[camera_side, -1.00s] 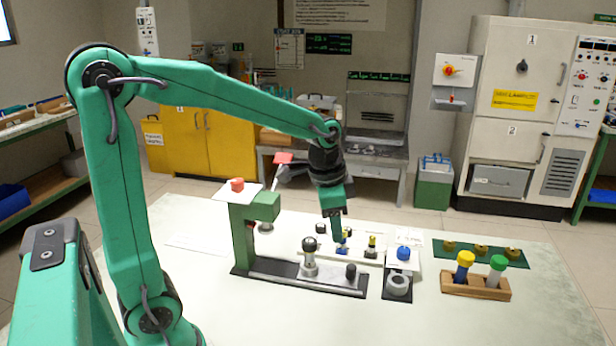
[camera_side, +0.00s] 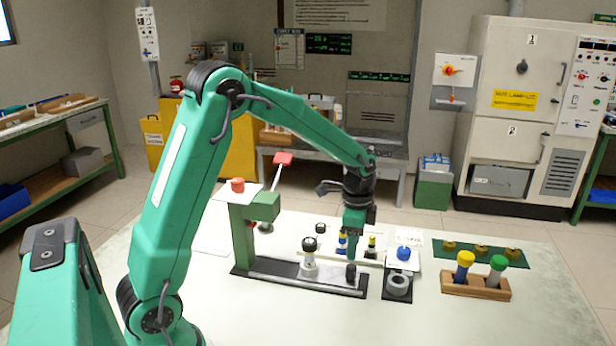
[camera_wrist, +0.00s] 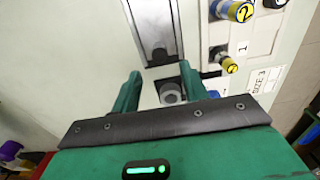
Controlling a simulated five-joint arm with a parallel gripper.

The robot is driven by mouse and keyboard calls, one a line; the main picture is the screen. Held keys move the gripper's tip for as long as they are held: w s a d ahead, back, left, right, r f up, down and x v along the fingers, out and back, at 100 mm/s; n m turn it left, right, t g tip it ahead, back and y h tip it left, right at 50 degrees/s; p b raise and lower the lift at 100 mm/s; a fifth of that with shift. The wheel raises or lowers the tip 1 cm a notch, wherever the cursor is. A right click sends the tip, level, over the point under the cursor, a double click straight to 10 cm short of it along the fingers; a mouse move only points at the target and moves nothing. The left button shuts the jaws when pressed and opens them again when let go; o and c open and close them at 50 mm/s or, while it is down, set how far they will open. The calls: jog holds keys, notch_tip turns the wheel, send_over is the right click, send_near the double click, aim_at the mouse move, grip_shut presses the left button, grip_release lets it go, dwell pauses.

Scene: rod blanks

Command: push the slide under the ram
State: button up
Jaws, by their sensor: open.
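The press (camera_side: 240,235) is a green upright frame with an overhanging head (camera_side: 264,206) and a red-handled lever (camera_side: 283,158). The ram is at this head. Its rail (camera_side: 300,281) runs to the right along a dark base. A grey upright piece with a black top (camera_side: 309,258), apparently on the slide, stands on the rail to the right of the head. A black knob (camera_side: 351,276) is at the rail's right end. My gripper (camera_side: 350,256) is open, pointing down just above this knob; contact cannot be told. The wrist view shows its spread fingers (camera_wrist: 160,72) near the rail's end (camera_wrist: 158,52).
A grey ring (camera_side: 398,284) lies on a dark plate right of the rail, with a blue-topped piece (camera_side: 403,253) behind it. A wooden rack (camera_side: 475,286) holds yellow and green-topped rods. Small blanks (camera_side: 372,246) stand behind the rail. The front of the table is clear.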

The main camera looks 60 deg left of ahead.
aim_at(352, 267)
jog(key=shift+f, duration=3.85)
grip_shut()
